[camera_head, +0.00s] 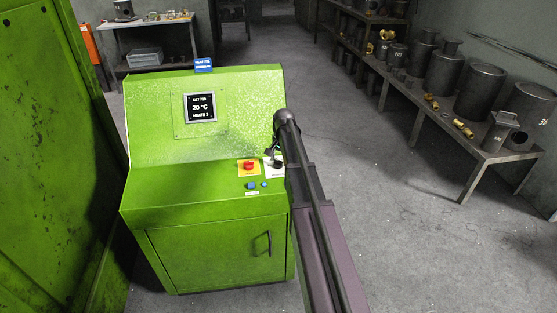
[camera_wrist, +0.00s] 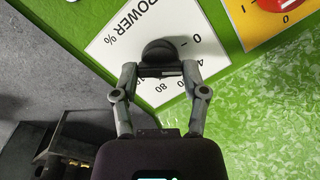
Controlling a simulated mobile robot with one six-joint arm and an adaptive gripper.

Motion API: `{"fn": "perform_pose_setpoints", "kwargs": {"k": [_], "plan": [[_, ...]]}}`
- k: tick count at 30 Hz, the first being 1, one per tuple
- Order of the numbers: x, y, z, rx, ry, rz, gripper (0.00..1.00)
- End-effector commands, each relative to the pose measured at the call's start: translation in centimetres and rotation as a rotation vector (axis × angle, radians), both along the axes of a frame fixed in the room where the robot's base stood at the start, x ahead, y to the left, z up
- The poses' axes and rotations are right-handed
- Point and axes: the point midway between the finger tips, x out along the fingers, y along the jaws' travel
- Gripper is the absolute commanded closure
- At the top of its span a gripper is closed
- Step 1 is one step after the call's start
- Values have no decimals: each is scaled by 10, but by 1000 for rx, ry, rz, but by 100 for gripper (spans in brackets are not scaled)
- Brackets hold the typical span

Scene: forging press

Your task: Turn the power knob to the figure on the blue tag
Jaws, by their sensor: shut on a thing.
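The black power knob (camera_wrist: 158,50) sits on a white dial plate (camera_wrist: 113,45) lettered "POWER %", with figures around it, including 80. My gripper (camera_wrist: 160,70) is shut on the knob, with a finger at each side, in the wrist view. The knob's pointer mark is not clear. In the head view my gripper (camera_head: 272,156) is at the right of the green console's sloped panel and hides most of the knob. The blue tag (camera_head: 203,65) stands on the console's top edge; its small white print is too small to read surely.
A display (camera_head: 200,107) reads 20 °C. A bench (camera_head: 440,120) with metal canisters stands at right. The floor between is clear.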

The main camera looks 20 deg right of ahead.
Motion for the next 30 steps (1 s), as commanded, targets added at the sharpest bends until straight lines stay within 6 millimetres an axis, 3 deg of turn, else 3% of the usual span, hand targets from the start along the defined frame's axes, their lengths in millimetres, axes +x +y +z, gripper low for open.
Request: {"fn": "perform_pose_setpoints", "kwargs": {"k": [12,26,27,30], "plan": [[-2,2,0,36,-7,-212,91],[-2,1,0,39,-7,-231,91],[-2,1,0,39,-7,-231,37],[-1,1,0,38,-8,-232,9]]}}
